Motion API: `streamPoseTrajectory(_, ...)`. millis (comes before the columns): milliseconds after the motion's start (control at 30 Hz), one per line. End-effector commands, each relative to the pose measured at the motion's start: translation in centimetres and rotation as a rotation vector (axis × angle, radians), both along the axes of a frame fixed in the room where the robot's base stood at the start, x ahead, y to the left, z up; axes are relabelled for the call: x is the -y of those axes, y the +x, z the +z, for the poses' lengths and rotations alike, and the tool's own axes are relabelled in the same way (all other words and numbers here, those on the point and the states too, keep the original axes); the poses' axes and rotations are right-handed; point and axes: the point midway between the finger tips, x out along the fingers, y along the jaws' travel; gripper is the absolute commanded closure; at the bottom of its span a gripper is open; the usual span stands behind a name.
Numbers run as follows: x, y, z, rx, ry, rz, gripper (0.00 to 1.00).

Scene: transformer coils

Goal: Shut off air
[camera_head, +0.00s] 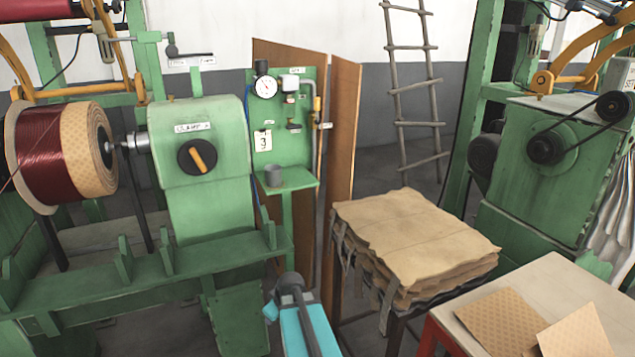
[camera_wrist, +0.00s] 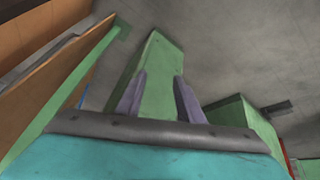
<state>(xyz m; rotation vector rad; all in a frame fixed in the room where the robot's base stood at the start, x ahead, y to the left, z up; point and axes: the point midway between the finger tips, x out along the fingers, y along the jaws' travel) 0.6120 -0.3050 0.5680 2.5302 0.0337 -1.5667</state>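A green air panel (camera_head: 288,155) stands behind the winding machine, with a white-faced gauge (camera_head: 264,87) at its upper left. I cannot tell which part is the shut-off. In the wrist view my gripper (camera_wrist: 160,92) has two grey-purple fingers spread apart with nothing held between them. In the head view my teal arm is low, in front of and below the panel; the fingertips are not clear there.
The green machine (camera_head: 200,130) with a black-and-orange clamp knob (camera_head: 197,157) and a red wire coil (camera_head: 45,155) stands left. A stack of brown sheets (camera_head: 415,240) and a pale table (camera_head: 550,285) stand right. Brown boards (camera_head: 342,140) lean behind the panel.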

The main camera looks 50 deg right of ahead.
Motion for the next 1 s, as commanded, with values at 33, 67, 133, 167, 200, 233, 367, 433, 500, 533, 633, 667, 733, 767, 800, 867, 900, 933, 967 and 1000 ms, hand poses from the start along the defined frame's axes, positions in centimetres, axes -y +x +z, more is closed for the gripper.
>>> streamPoseTrajectory(33,2.1,0.4,2.6,0.035,-0.028,-0.005,0.66)
streamPoseTrajectory(67,3.2,0.5,3.8,0.053,-0.044,-0.005,0.66)
streamPoseTrajectory(133,5.7,0.7,6.6,0.092,-0.083,-0.003,0.66)
streamPoseTrajectory(167,6.7,0.8,7.8,0.109,-0.100,-0.003,0.66)
streamPoseTrajectory(200,7.9,0.8,9.2,0.127,-0.121,-0.002,0.66)
streamPoseTrajectory(233,8.8,0.8,10.2,0.140,-0.138,-0.002,0.66)
streamPoseTrajectory(367,11.9,0.6,14.0,0.187,-0.198,-0.002,0.66)
streamPoseTrajectory(433,13.5,0.3,15.9,0.207,-0.229,-0.003,0.66)
streamPoseTrajectory(500,14.9,0.1,17.7,0.225,-0.258,-0.004,0.66)
streamPoseTrajectory(533,15.5,-0.1,18.4,0.233,-0.271,-0.006,0.66)
streamPoseTrajectory(633,16.9,0.2,21.0,0.274,-0.295,-0.025,0.66)
streamPoseTrajectory(667,17.1,0.5,21.8,0.293,-0.294,-0.041,0.66)
streamPoseTrajectory(733,17.9,1.1,24.0,0.341,-0.293,-0.076,0.66)
streamPoseTrajectory(767,18.2,1.3,24.9,0.362,-0.292,-0.092,0.66)
streamPoseTrajectory(800,18.6,1.6,26.3,0.393,-0.292,-0.114,0.66)
streamPoseTrajectory(867,19.3,2.0,28.3,0.437,-0.289,-0.146,0.66)
streamPoseTrajectory(900,19.8,2.3,30.0,0.474,-0.286,-0.172,0.66)
streamPoseTrajectory(933,20.2,2.5,31.2,0.498,-0.285,-0.189,0.66)
streamPoseTrajectory(967,20.6,2.7,32.7,0.530,-0.281,-0.211,0.66)
streamPoseTrajectory(1000,21.1,3.0,34.6,0.570,-0.278,-0.236,0.66)
